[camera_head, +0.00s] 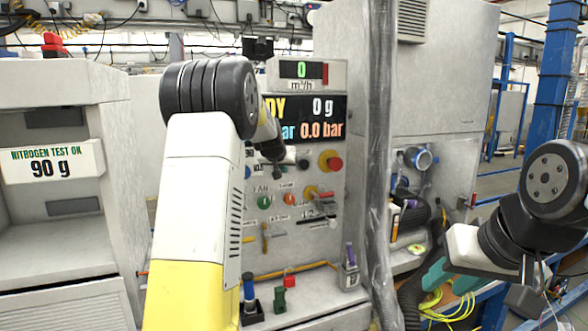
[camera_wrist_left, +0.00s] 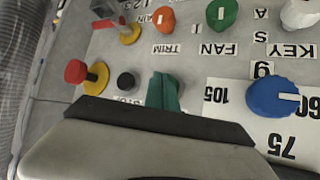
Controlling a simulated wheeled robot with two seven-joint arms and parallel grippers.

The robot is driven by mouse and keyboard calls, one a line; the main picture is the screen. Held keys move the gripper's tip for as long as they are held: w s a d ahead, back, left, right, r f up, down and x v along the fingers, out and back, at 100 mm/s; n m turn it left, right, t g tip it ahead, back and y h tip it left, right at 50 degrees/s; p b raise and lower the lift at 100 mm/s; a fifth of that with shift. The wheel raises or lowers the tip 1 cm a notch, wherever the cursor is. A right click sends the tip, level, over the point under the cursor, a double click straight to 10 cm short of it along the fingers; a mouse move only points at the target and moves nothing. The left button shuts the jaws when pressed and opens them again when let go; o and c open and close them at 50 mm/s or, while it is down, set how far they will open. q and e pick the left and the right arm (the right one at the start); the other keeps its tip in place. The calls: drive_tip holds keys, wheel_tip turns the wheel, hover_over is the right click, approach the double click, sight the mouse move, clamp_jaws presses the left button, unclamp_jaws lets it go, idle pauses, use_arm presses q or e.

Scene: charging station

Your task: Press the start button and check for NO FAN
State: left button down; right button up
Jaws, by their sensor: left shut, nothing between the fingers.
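The grey control panel (camera_head: 315,240) stands in front of me. My left gripper (camera_wrist_left: 163,92) is shut and empty, its green fingertips close to the panel beside a black round button (camera_wrist_left: 125,82). A label below that button is partly hidden by my gripper, so I cannot read it or tell contact. The green FAN knob (camera_wrist_left: 222,12) is on the panel. My right gripper (camera_head: 437,273) hangs low at the right, apart from the panel.
A red mushroom button on yellow (camera_wrist_left: 75,70), an orange TRIM knob (camera_wrist_left: 163,18) and a blue knob (camera_wrist_left: 272,98) surround my left fingertips. A wrapped vertical pipe (camera_head: 381,150) stands right of the panel. A "NITROGEN TEST OK 90 g" sign (camera_head: 52,162) is at the left.

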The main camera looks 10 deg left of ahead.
use_arm(q)
drive_tip(key=shift+w+a, duration=0.35)
drive_tip(key=shift+w, duration=0.1)
idle(0.8)
drive_tip(key=shift+s+d, duration=0.5)
drive_tip(key=shift+s, duration=0.25)
drive_tip(key=shift+d, duration=0.1)
drive_tip(key=s+d, duration=0.1)
drive_tip(key=s, duration=0.1)
drive_tip(key=s+d, duration=0.1)
drive_tip(key=s, duration=0.1)
drive_tip(key=shift+s+d, duration=0.1)
drive_tip(key=shift+d, duration=0.25)
idle(0.6)
